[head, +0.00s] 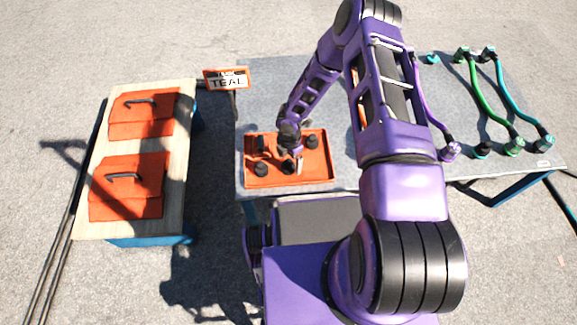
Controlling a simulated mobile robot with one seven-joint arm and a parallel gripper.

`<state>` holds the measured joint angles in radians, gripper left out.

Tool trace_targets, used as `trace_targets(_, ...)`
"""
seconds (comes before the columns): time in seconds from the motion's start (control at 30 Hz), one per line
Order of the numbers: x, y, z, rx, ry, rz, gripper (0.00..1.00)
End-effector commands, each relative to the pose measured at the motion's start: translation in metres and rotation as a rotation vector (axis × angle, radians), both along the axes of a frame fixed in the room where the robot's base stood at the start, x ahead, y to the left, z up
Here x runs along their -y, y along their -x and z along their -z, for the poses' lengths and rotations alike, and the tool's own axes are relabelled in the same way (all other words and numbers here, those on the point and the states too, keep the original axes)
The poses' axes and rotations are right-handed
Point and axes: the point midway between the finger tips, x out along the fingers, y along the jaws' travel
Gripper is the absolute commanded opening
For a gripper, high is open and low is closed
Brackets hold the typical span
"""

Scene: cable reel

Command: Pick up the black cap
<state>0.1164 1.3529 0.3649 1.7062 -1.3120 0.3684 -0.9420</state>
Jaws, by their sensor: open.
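An orange tray (325,182) sits on the grey table near its front left corner. It holds several small black caps. One black cap (260,170) stands at the front left of the tray. Another cap (288,168) stands near the front middle, and a third cap (312,142) is at the back right. My gripper (297,160) is low over the middle of the tray, open, its fingers close beside the front middle cap. I cannot tell whether the fingers touch that cap. The gripper and its shadow partly hide the tray's middle.
A "TEAL" sign (227,80) stands at the table's left edge. Purple, green and teal cables (485,100) with end fittings lie at the right. A wooden bench (92,215) with two orange handled panels is at the left. My arm hides the table's middle.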

Motion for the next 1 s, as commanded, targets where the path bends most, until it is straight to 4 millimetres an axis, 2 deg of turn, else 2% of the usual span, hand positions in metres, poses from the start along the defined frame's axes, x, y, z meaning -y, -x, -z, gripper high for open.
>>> trace_targets(0.1,-0.0003,0.0,0.0129,0.0,0.0,0.0,0.96)
trace_targets(0.37,-0.0001,-0.0006,0.0145,0.001,0.0,0.0,0.96)
trace_targets(0.9,-0.0002,-0.0006,0.0143,0.001,0.0,0.0,0.0)
trace_targets(1.0,-0.0002,-0.0007,0.0142,0.001,0.0,0.0,0.0)
